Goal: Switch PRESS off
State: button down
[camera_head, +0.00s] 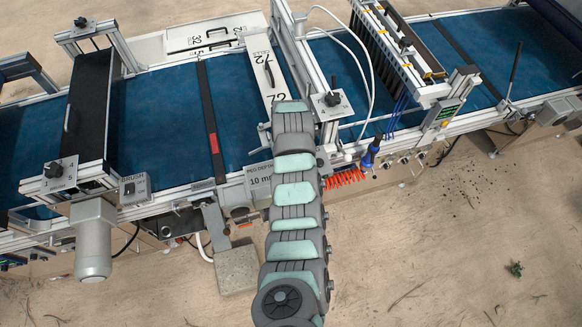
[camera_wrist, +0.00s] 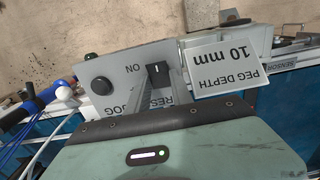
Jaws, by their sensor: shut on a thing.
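The PRESS switch (camera_wrist: 158,72) is a small black knob with a white mark, on a grey panel (camera_wrist: 125,66) in the wrist view. "ON" is printed beside it, upside down in this view. The PRESS lettering is partly covered by my gripper. My gripper (camera_wrist: 152,82) is at the switch, with its grey fingers reaching up from the bottom of the view and shut on the knob. The exact contact is hard to see. In the head view my arm covers the switch and my gripper.
A round black button (camera_wrist: 103,88), apparently marked JOG, is on the same panel. A "PEG DEPTH 10 mm" plate (camera_wrist: 228,72) stands close beside the switch. In the head view a blue-handled tool (camera_head: 370,153) with a red coiled hose (camera_head: 345,179) hangs right of my arm.

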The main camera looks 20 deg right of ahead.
dwell(0.4)
jog(key=c, duration=1.1)
grip_release()
jog(key=shift+r, duration=0.1)
jog(key=r, duration=0.7)
jog(key=r+p, duration=0.1)
jog(key=r, duration=0.2)
jog(key=shift+w+r, duration=0.25)
jog(key=shift+r, duration=0.1)
jog(key=shift+f, duration=0.1)
